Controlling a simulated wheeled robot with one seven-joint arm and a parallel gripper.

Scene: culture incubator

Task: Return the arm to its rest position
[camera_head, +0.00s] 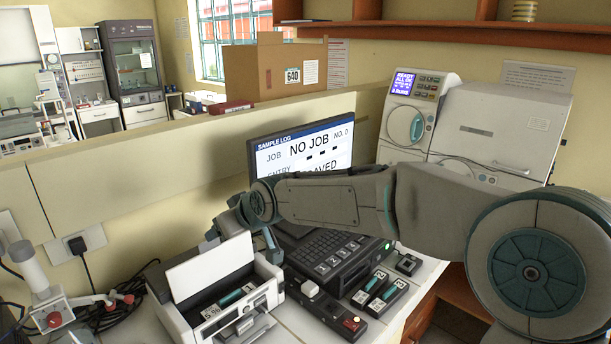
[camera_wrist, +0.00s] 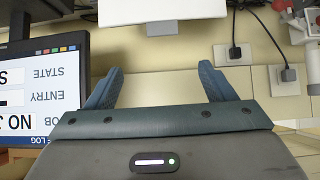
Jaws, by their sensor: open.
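My arm reaches from the right across the bench in the head view. My gripper (camera_head: 238,232) is over the bench, between the white printer-like device (camera_head: 212,285) and the monitor (camera_head: 303,150). In the wrist view my gripper (camera_wrist: 160,88) has its two teal fingers spread wide, with nothing between them. The white device's upper panel (camera_wrist: 150,12) shows at the top of the wrist view, ahead of the fingers. The monitor's screen shows "NO JOB" in the head view, and my arm hides its lower part.
A keyboard unit (camera_head: 335,262) lies under my arm. Small holders with teal-marked pieces (camera_head: 380,290) sit to its right. A white incubator-like machine (camera_head: 490,130) stands at the back right. Cables (camera_head: 105,312) and a red-and-white stand (camera_head: 52,318) are at the left.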

